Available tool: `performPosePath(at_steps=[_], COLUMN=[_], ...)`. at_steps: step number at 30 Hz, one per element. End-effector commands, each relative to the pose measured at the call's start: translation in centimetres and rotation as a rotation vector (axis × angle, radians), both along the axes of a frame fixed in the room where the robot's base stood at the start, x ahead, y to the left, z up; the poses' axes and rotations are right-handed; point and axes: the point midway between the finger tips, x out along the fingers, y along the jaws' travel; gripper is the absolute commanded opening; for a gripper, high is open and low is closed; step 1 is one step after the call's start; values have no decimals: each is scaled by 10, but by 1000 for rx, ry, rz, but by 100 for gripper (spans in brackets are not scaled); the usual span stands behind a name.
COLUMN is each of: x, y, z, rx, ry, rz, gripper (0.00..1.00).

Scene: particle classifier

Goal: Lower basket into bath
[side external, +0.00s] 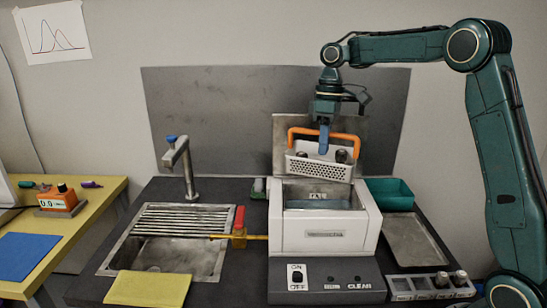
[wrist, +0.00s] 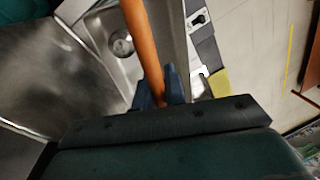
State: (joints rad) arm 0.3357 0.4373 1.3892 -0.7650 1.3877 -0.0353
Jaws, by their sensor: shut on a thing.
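My gripper (side external: 324,148) is shut on the orange handle (side external: 291,140) of a white perforated basket (side external: 318,170). The basket hangs nearly level, slightly tilted, and holds dark-capped jars (side external: 341,156). It is over the back part of the open bath (side external: 325,237), a white box with a metal-lined tub; its lower edge appears at about the rim's height, and I cannot tell if they touch. In the wrist view the handle (wrist: 143,45) runs between the blue fingers, above a metal tub (wrist: 95,30) with a round thing in it that I cannot identify.
The bath's raised lid (side external: 281,127) stands behind the basket. A switch panel (side external: 325,283) is in front. A sink (side external: 155,255) with a tap (side external: 180,165) lies left; a green bin (side external: 389,192), metal tray (side external: 412,240) and jar rack (side external: 428,284) lie right.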

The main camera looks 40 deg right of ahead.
Motion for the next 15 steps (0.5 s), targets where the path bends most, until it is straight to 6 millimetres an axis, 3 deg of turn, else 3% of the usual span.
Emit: performPosePath(at_steps=[15], x=[-4], y=[-10], z=[-19], rx=[11], ry=[13], rz=[304], gripper=[0])
